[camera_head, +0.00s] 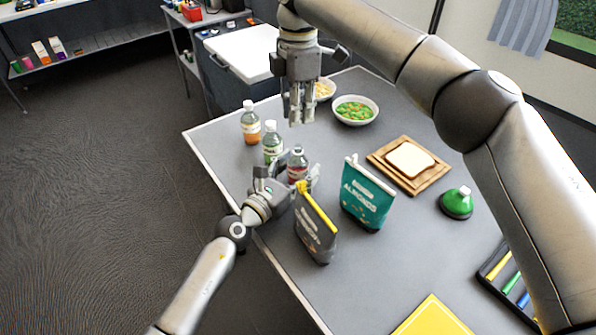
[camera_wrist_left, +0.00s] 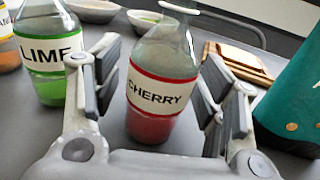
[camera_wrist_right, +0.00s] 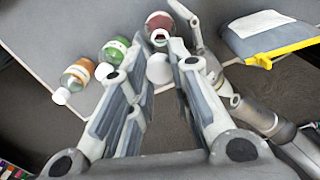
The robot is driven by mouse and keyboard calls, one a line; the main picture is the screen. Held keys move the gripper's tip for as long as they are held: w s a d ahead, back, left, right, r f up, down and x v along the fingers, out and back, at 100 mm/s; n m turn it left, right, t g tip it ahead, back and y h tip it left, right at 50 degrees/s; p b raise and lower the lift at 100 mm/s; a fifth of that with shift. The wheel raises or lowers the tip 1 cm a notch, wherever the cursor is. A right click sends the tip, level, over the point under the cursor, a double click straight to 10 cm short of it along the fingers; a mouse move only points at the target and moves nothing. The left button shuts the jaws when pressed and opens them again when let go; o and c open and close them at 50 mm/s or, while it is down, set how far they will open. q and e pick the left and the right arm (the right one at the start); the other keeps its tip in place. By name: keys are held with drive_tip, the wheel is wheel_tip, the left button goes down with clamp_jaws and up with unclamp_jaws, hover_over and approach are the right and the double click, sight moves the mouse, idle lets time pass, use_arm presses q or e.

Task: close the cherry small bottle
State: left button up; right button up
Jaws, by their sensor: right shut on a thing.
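My left gripper (camera_head: 289,177) is open around the bottle, one finger on each side, with small gaps in the left wrist view. My right gripper (camera_head: 298,119) points down, above and beyond the bottle. It is shut on a round white cap (camera_wrist_right: 158,68), held apart from the bottle.
A capped lime bottle (camera_head: 272,143) and a capped orange bottle (camera_head: 250,124) stand left of the cherry bottle. A dark almond bag (camera_head: 315,235) and a teal one (camera_head: 366,198) stand nearby on the right. Bowls (camera_head: 355,111) and a bread board (camera_head: 436,181) lie farther off.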

use_arm(q)
clamp_jaws()
use_arm(e)
drive_tip(key=shift+f, duration=2.45)
drive_tip(key=shift+f, duration=0.1)
drive_tip(key=shift+f, duration=0.85)
drive_tip(key=shift+f, duration=0.55)
